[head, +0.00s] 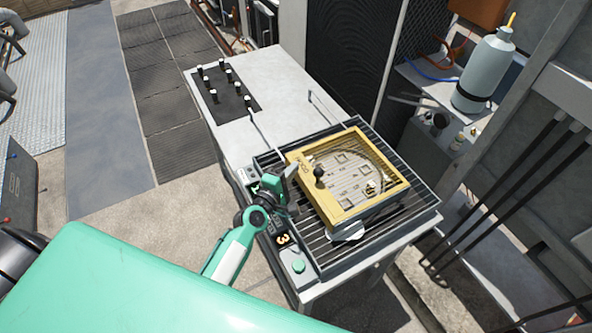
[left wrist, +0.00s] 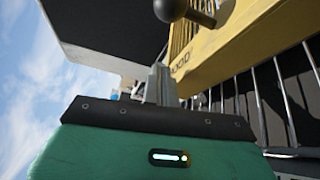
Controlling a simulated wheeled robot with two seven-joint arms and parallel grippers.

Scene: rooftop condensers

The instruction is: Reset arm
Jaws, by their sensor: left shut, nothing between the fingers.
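A yellow-framed box (head: 398,190) with a clear round window lies on a slatted rack at the right end of the grey bench. A black ball knob (head: 319,172) stands at its left side. My left gripper (head: 291,178) is shut and empty, just left of the box and close to the knob. In the left wrist view, the shut fingers (left wrist: 160,84) point up toward the yellow box wall (left wrist: 235,45), with the dark knob (left wrist: 171,9) above them. I cannot tell whether the fingers touch the box. My right gripper is not in view.
The slatted rack (head: 408,214) surrounds the box. A black panel with several knobs (head: 226,90) sits at the bench's far left. A number plate (head: 283,239) and a green button (head: 298,266) are on the near edge. A grey bottle (head: 484,75) stands at right.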

